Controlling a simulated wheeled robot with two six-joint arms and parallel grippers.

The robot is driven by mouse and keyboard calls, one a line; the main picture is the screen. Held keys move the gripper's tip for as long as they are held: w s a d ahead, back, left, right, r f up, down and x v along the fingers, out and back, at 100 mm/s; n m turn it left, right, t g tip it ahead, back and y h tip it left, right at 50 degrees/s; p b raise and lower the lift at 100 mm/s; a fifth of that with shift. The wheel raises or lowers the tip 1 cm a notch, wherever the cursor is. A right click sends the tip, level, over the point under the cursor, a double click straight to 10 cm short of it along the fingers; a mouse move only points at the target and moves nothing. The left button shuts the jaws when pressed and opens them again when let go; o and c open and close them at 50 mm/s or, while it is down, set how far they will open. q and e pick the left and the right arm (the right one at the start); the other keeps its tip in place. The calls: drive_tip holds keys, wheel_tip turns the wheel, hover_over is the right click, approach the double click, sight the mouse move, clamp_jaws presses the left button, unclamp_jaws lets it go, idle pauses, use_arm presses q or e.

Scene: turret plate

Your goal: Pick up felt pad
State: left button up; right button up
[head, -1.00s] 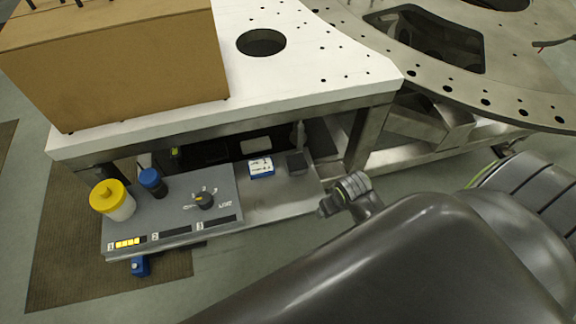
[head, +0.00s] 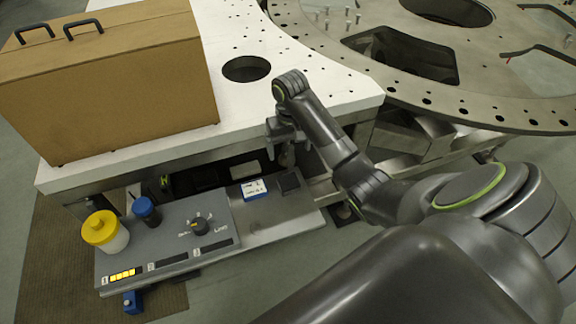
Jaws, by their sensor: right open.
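A small dark grey square, which looks like the felt pad (head: 290,183), lies on the low grey shelf below the white table edge, right of a blue and white box. My right gripper (head: 284,160) is open and points down just above the pad, in front of the table edge. A gap to the pad seems to show, but its size is hard to tell. Nothing shows between the fingers. My left gripper is not in view.
The blue and white box (head: 254,190) lies close left of the pad. A control panel with a knob (head: 200,226), a blue-capped bottle (head: 147,211) and a yellow-capped jar (head: 105,232) stand further left. The white table (head: 300,70) overhangs behind, with a brown case (head: 120,90).

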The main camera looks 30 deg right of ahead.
drive_tip(key=b, duration=1.1)
approach(289, 181)
drive_tip(key=f, duration=0.5)
drive_tip(key=shift+s+a, duration=0.15)
drive_tip(key=shift+s, duration=0.15)
drive_tip(key=shift+w+f, duration=0.15)
drive_tip(key=shift+f, duration=1.15)
drive_tip(key=shift+w+f, duration=0.15)
drive_tip(key=shift+f, duration=1.15)
drive_tip(key=shift+c, duration=0.5)
drive_tip(key=c, duration=1.1)
drive_tip(key=shift+o, duration=0.2)
drive_tip(key=shift+r, duration=0.15)
drive_tip(key=shift+r, duration=0.35)
wheel_tip(289, 181, up, 8)
drive_tip(key=p, duration=0.2)
drive_tip(key=shift+p, duration=0.4)
drive_tip(key=shift+r+p, duration=0.6)
